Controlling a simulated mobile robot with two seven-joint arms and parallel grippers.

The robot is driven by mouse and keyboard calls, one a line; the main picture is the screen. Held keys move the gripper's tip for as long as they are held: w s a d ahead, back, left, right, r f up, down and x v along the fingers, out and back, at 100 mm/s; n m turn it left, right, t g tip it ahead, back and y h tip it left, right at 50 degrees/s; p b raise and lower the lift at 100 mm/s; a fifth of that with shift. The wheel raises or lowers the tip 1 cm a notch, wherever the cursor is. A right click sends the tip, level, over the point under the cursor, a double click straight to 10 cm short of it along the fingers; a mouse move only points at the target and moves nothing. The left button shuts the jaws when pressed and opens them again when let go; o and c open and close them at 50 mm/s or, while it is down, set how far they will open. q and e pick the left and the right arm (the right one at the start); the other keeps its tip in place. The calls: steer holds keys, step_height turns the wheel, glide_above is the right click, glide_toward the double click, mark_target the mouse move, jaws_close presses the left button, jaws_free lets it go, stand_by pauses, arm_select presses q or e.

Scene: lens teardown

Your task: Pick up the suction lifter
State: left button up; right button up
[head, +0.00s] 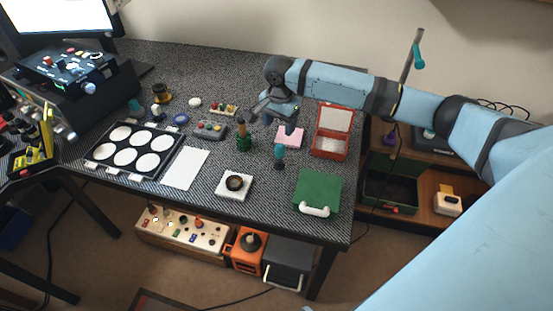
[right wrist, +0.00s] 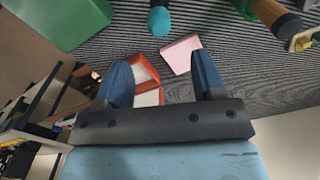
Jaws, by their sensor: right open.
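A small upright tool with a teal top and dark base, which looks like the suction lifter (head: 279,152), stands on the dark woven mat right of the table's middle. Its rounded teal end (right wrist: 160,18) shows at the top of the right wrist view. My right gripper (head: 275,116) hangs above the mat, farther back than the teal tool and apart from it. In the right wrist view the right gripper (right wrist: 160,60) has its two blue fingers spread with nothing between them. My left gripper is not in view.
Close by are a green wooden-handled tool (head: 243,138), a pink pad (head: 290,137) and an open red box (head: 330,147). A green case (head: 318,190) lies in front right, and a white block with a dark ring (head: 234,185) front left.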

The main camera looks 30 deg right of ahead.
mark_target(280, 145)
step_height(280, 145, down, 10)
steer(key=shift+d+f+b, duration=0.15)
steer(key=shift+f+b, duration=0.1)
steer(key=shift+b, duration=0.3)
steer(key=c, duration=1)
